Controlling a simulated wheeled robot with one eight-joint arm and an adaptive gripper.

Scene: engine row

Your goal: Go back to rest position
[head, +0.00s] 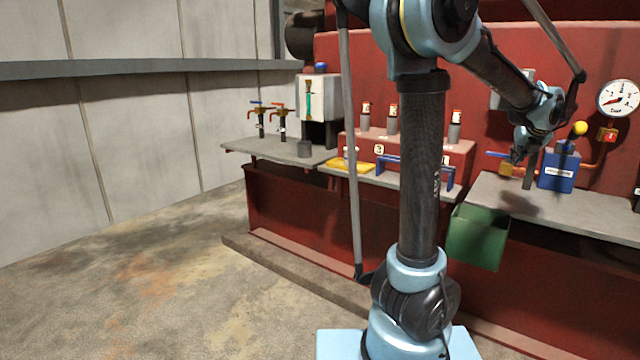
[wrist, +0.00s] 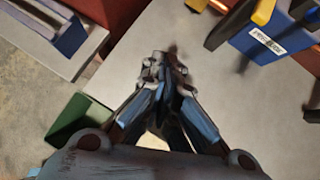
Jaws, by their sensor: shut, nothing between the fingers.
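My gripper (head: 517,155) is at the right in the head view, above the right grey shelf (head: 575,208), just left of a blue box with a yellow knob (head: 558,170). My arm reaches out to it from the blue base in the foreground. In the wrist view my gripper (wrist: 168,62) has its fingertips together over the bare grey shelf top, with nothing seen between them. The blue box (wrist: 262,38) shows at the upper right there, apart from the fingers.
A green bin (head: 478,237) hangs at the shelf's front edge. A pressure gauge (head: 618,98) and a pipe are behind at the right. The floor at left is clear.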

